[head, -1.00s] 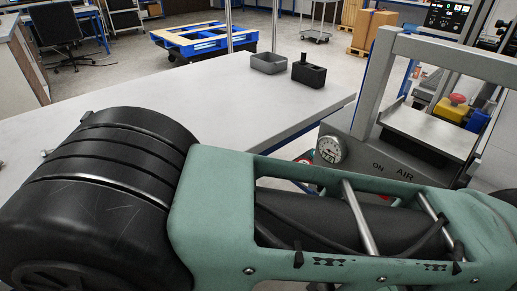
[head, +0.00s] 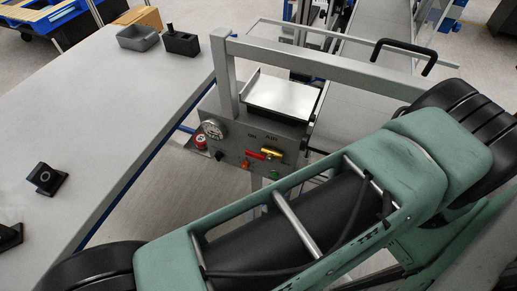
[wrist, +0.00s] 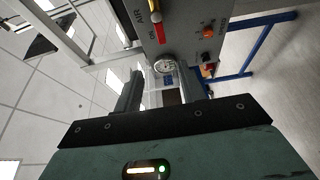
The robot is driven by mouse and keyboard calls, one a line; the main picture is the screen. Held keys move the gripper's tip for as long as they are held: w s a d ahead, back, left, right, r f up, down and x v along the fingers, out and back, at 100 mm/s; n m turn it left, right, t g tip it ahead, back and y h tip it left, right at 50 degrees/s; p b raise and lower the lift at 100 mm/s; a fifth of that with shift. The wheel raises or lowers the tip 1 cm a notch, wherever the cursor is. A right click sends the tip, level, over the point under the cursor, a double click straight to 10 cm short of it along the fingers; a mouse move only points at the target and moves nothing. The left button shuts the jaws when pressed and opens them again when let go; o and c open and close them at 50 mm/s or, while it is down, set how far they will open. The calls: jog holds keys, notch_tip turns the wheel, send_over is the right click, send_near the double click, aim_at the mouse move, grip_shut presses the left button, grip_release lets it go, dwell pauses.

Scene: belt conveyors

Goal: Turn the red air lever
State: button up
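The air lever is red and yellow and sits on the front of a grey control box (head: 228,133), below the lettering. In the head view its red part (head: 256,155) lies level beside the yellow part (head: 272,152). In the wrist view the lever (wrist: 155,12) is at the top edge, partly cut off, next to the AIR lettering. My gripper (wrist: 158,88) appears open in the wrist view, with a gap between its dark fingers and nothing in it. It is apart from the lever. The head view shows my arm but not the fingertips.
A round gauge (head: 213,129), a red button (head: 200,142), an orange knob (head: 245,164) and a green button (head: 274,174) are on the box. A grey frame bar (head: 300,62) spans above it. A table (head: 120,110) stands at left; a conveyor (head: 365,110) runs behind.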

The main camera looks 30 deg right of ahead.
aim_at(252, 156)
jog(key=p+x, duration=0.3)
jog(key=x, duration=1.4)
jog(key=shift+w+a+f, duration=0.1)
jog(key=shift+w, duration=0.15)
grip_shut()
